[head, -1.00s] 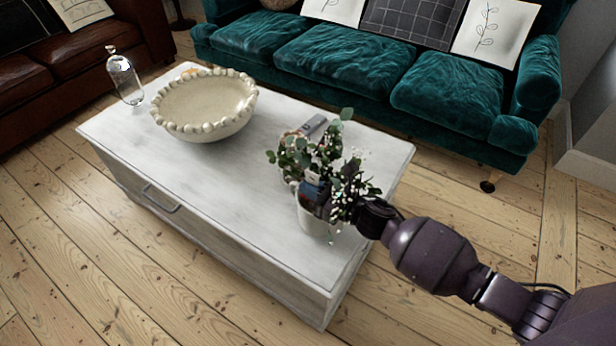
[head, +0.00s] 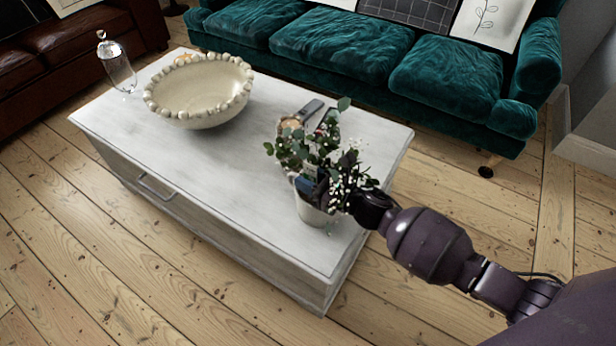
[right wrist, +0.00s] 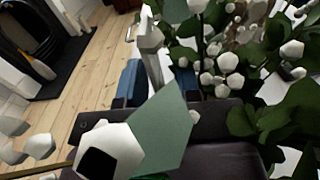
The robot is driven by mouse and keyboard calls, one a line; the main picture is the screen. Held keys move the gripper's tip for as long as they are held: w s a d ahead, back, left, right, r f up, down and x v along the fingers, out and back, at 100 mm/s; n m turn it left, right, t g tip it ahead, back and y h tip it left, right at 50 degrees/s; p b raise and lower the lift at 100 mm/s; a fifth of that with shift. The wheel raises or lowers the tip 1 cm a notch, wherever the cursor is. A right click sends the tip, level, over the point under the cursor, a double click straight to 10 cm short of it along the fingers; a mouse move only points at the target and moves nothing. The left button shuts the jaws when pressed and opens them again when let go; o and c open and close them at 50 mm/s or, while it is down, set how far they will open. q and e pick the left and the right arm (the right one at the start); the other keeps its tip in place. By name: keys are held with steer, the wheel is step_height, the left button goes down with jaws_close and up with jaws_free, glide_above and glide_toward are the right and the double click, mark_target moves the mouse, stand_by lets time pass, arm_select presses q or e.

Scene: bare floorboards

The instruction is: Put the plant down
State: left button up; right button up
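The plant (head: 312,150) has green leaves and small white blossoms in a white pot (head: 312,212). It is at the near right end of the white wooden table (head: 225,190), upright or nearly so. I cannot tell whether the pot's base touches the tabletop. My right gripper (head: 322,190) reaches in from the right among the leaves at the pot's rim. In the right wrist view, its blue fingers (right wrist: 157,82) stand on either side of a pale, thin part, apparently the pot's wall. Leaves and blossoms cover much of that view. My left gripper is not in view.
A cream bowl with a beaded rim (head: 198,95) and a glass bottle (head: 117,65) stand on the table's far left part. A small grey object (head: 310,110) lies just behind the plant. The tabletop's middle and front are clear. A teal sofa (head: 345,50) stands behind.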

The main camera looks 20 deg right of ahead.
steer(key=shift+s+d+r, duration=0.1)
steer(key=shift+r, duration=0.05)
arm_select(q)
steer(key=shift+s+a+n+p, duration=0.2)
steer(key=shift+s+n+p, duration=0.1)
steer(key=shift+p, duration=0.35)
arm_select(e)
steer(key=v, duration=1.2)
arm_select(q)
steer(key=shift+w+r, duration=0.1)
